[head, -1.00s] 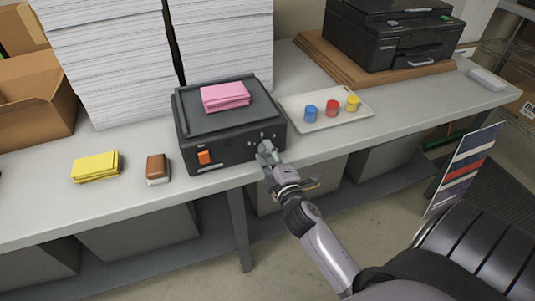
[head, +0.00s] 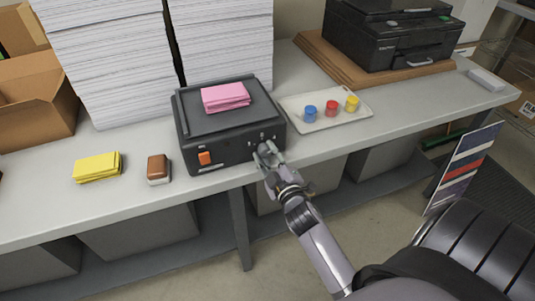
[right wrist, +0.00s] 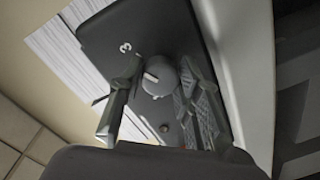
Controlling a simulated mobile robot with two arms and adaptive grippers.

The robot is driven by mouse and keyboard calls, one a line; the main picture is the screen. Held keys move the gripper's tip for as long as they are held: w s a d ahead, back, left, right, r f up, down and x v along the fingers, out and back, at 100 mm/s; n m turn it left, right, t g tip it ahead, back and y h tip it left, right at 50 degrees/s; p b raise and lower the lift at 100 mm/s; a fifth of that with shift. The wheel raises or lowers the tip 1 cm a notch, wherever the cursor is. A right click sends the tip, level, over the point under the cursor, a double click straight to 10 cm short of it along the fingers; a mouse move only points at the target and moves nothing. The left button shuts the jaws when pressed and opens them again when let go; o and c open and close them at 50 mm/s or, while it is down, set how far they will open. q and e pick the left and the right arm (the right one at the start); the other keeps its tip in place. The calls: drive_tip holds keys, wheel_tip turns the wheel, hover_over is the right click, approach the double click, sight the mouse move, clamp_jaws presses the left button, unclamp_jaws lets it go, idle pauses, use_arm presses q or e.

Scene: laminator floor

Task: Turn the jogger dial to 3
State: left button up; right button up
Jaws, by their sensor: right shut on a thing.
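The black jogger (head: 228,125) stands on the table with its front panel facing me. In the right wrist view its dial (right wrist: 160,76) is a round grey knob with a white pointer mark. The mark points left and slightly up in that picture, below the line to the printed "3" (right wrist: 125,47). My right gripper (head: 267,153) is at the right part of the front panel, its fingers on either side of the dial and shut on it. It also shows in the right wrist view (right wrist: 157,88). Other dial numbers are hidden or not readable. My left gripper is out of view.
A pink paper stack (head: 226,97) lies on the jogger. An orange switch (head: 204,158) is at its front left. Yellow paper (head: 97,167) and a brown-and-white block (head: 158,169) lie left. A tray (head: 291,112) with coloured pots and a printer (head: 392,36) are right.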

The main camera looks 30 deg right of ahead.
drive_tip(key=o, duration=1.1)
drive_tip(key=shift+o, duration=0.2)
drive_tip(key=v, duration=1.2)
